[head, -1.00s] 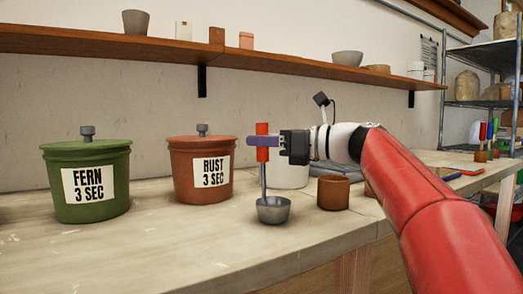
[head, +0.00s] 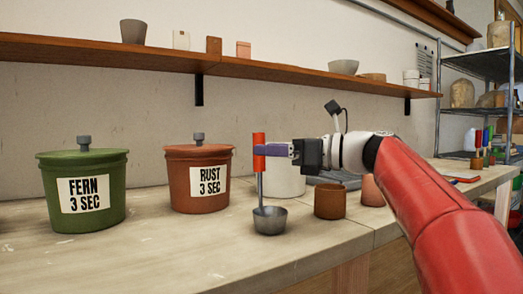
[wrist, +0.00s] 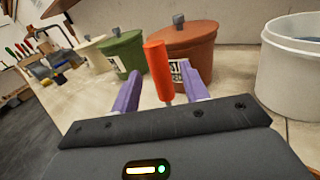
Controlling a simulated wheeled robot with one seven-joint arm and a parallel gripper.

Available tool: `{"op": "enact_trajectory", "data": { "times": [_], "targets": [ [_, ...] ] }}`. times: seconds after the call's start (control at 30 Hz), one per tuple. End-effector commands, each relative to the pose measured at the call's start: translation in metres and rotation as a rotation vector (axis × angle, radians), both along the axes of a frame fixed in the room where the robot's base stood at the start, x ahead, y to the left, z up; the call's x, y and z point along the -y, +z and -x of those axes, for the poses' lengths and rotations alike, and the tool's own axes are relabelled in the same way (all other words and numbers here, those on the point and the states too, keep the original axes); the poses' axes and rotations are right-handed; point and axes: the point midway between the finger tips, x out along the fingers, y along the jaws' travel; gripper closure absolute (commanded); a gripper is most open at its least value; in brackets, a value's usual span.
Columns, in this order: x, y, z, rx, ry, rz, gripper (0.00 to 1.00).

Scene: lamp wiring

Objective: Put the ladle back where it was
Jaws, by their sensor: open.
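The ladle, with a red handle (head: 258,170) and a grey metal bowl (head: 270,220), stands upright with its bowl on the bench. My gripper (head: 262,149) is at the upper handle, reaching in from the right. In the wrist view its purple fingers (wrist: 160,90) are spread apart, with the red handle (wrist: 157,62) between their tips and a gap on each side. The bowl is hidden in the wrist view. A rust-red lidded crock (head: 196,180) labelled "RUST 3 SEC" stands left of the ladle. A green crock (head: 82,215) labelled "FERN 3 SEC" stands further left.
A white bucket (head: 283,186) stands behind the ladle, and it is close at right in the wrist view (wrist: 290,75). A brown cup (head: 330,201) stands right of the ladle. A wooden shelf (head: 150,50) runs above. The bench front (head: 190,262) is clear.

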Motion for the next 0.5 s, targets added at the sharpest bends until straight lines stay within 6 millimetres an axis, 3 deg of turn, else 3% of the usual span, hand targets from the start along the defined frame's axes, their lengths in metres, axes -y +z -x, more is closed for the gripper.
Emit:
{"op": "enact_trajectory", "data": {
  "times": [0.2, 0.5],
  "targets": [
    [0.047, 0.001, 0.018, 0.0, -0.005, 0.0, 0.55],
    [0.082, 0.001, 0.033, 0.001, -0.002, 0.0, 0.55]
  ]
}}
